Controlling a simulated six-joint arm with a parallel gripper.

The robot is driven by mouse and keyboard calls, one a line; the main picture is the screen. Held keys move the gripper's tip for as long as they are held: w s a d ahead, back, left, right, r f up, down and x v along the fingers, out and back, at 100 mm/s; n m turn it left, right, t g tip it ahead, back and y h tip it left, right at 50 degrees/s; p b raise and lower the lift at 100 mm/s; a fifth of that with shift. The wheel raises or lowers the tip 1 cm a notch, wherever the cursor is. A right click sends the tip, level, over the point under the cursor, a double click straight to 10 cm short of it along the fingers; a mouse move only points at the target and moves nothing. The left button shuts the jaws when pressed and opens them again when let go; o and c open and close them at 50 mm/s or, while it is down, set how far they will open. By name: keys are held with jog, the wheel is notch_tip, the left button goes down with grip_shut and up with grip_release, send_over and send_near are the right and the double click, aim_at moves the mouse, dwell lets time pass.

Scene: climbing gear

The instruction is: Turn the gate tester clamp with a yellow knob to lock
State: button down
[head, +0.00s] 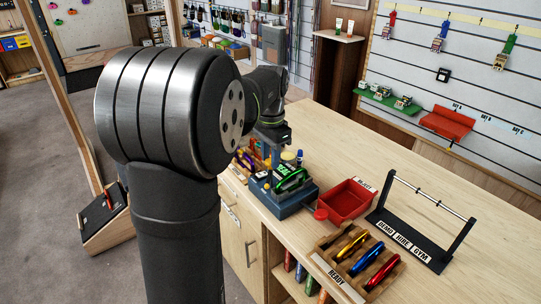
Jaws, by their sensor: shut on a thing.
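The gate tester (284,200) is a blue box-shaped device on the wooden counter, left of the red tray. A green carabiner (291,180) lies on its top. The small yellow knob (288,157) shows at its back, just under my gripper. My gripper (283,149) points down there and is shut on the yellow knob; its fingers are small and partly hidden in this view. I cannot tell the angle of the knob or the clamp.
A red tray (348,200) sits right of the tester. In front is a wooden rack (348,262) labelled READY with several coloured carabiners. A black stand with a bar (411,227) stands at right. Purple and orange gear (246,158) lies left of the tester. The back right counter is clear.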

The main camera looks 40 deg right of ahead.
jog(key=shift+n, duration=0.3)
jog(key=n, duration=0.8)
jog(key=shift+n, duration=0.3)
jog(key=n, duration=0.8)
jog(key=shift+n, duration=0.4)
jog(key=c, duration=1.1)
grip_release()
